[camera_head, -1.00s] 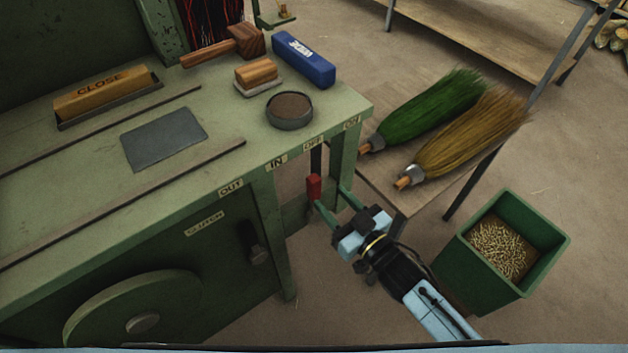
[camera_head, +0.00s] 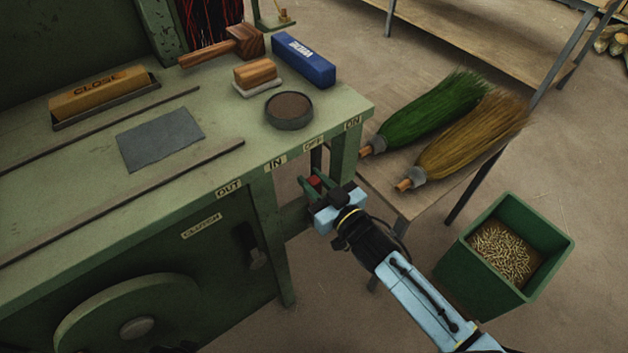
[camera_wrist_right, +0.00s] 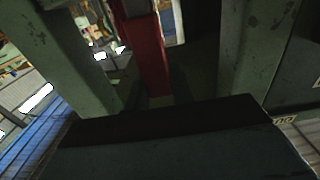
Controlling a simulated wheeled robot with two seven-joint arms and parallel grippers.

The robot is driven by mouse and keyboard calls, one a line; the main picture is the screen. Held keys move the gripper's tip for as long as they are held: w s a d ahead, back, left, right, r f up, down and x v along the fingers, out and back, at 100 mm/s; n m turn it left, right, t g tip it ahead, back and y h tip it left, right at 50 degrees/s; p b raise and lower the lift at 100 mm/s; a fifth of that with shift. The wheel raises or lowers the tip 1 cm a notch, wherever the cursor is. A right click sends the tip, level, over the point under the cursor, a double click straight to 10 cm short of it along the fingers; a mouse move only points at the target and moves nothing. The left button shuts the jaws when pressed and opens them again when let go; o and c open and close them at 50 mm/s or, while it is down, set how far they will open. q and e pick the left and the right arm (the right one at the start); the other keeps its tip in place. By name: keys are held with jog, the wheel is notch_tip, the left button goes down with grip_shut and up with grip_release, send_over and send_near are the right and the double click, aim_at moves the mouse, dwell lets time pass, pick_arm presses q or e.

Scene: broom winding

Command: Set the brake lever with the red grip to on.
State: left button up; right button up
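The brake lever's red grip (camera_head: 314,182) is below the bench top's front edge, under the OFF label (camera_head: 313,144) and left of the ON label (camera_head: 352,123). My right gripper (camera_head: 315,183) is at the grip, with one green finger on each side of it. In the right wrist view the red grip (camera_wrist_right: 148,55) stands between the two fingers, with visible gaps, so the gripper looks open around it. The lever's lower part is hidden behind the gripper. My left gripper is not in view.
The bench leg (camera_head: 343,165) stands close to the right of the grip. A dark clutch lever (camera_head: 256,258) is on the front panel at left. A low shelf with green (camera_head: 430,112) and tan (camera_head: 470,140) brooms and a green bin (camera_head: 460,255) are at right.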

grip_shut()
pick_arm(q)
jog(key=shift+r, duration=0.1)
